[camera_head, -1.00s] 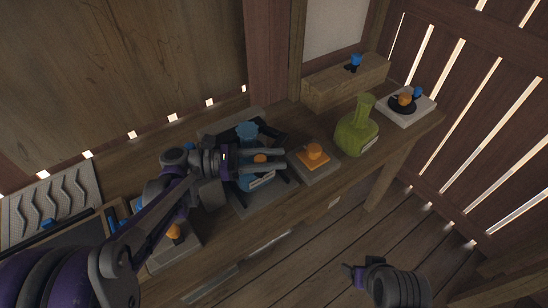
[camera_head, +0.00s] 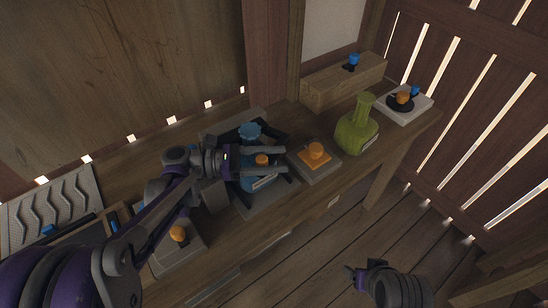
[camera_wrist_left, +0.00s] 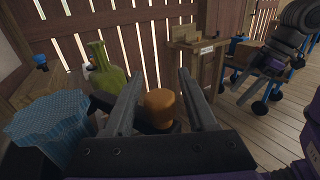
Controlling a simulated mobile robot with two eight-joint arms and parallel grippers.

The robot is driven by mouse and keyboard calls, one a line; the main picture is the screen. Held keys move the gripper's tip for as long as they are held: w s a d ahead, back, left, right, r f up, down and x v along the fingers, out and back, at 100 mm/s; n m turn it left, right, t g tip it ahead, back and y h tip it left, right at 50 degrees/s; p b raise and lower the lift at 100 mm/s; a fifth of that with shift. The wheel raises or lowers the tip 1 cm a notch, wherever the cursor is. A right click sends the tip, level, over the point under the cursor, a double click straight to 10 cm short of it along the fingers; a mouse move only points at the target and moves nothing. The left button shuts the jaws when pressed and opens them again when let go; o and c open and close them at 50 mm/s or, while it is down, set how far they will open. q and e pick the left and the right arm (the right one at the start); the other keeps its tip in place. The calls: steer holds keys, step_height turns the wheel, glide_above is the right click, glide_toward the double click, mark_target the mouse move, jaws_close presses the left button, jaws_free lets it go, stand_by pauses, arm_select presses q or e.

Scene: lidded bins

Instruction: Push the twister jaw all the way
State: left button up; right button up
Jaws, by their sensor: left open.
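A blue device (camera_head: 258,182) on a grey base plate (camera_head: 262,205) stands on the bench. I take it to be the twister, but cannot pick out its jaw. It has a ribbed blue knob (camera_head: 249,131) and an orange knob (camera_head: 262,160). My left gripper (camera_head: 287,160) is open over it, with the orange knob between its fingers. In the left wrist view, the orange knob (camera_wrist_left: 160,107) is between the fingers and the ribbed blue knob (camera_wrist_left: 50,122) is at left. Contact cannot be told. My right gripper (camera_head: 358,275) is low over the floor, its jaws unclear.
An orange button on a grey block (camera_head: 316,154) stands just right of the device. Further right are a green bottle (camera_head: 352,136), a wooden block (camera_head: 345,84) and a white plate (camera_head: 420,110). Another orange-knobbed block (camera_head: 185,245) is at left, below my arm.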

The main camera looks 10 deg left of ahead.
arm_select(q)
steer(key=shift+o, duration=0.3)
steer(key=s+a, duration=0.2)
steer(key=a, duration=0.8)
steer(key=shift+a, duration=0.3)
steer(key=shift+s, duration=0.1)
